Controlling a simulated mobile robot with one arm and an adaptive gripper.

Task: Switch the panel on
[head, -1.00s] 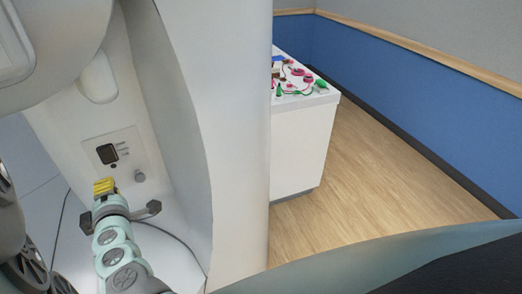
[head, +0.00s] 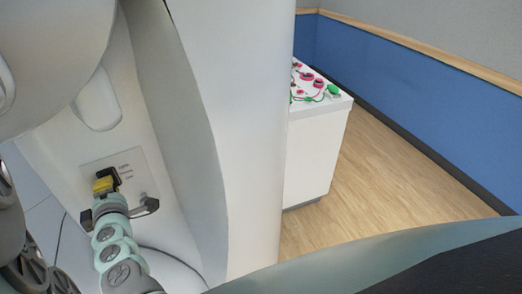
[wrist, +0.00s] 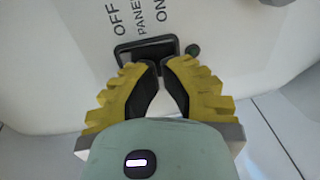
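The black panel switch (wrist: 146,48) sits in a dark frame on the white machine wall, under the printed words OFF, PANEL and ON. In the head view the switch (head: 107,174) is partly hidden by my gripper. A small dark green round light or button (wrist: 192,50) is beside the ON end. My gripper (wrist: 162,68) has yellow ribbed fingers with black pads; its tips are close together, with nothing held. The tips overlap the switch's lower edge in the wrist view; I cannot tell whether they touch it. My gripper (head: 105,182) also shows in the head view.
A grey knob (wrist: 275,3) protrudes right of the switch. The large white machine housing (head: 225,140) rises beside my arm. A white cabinet (head: 315,150) with red and green items on top stands behind it. Wooden floor (head: 375,190) is clear to the right.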

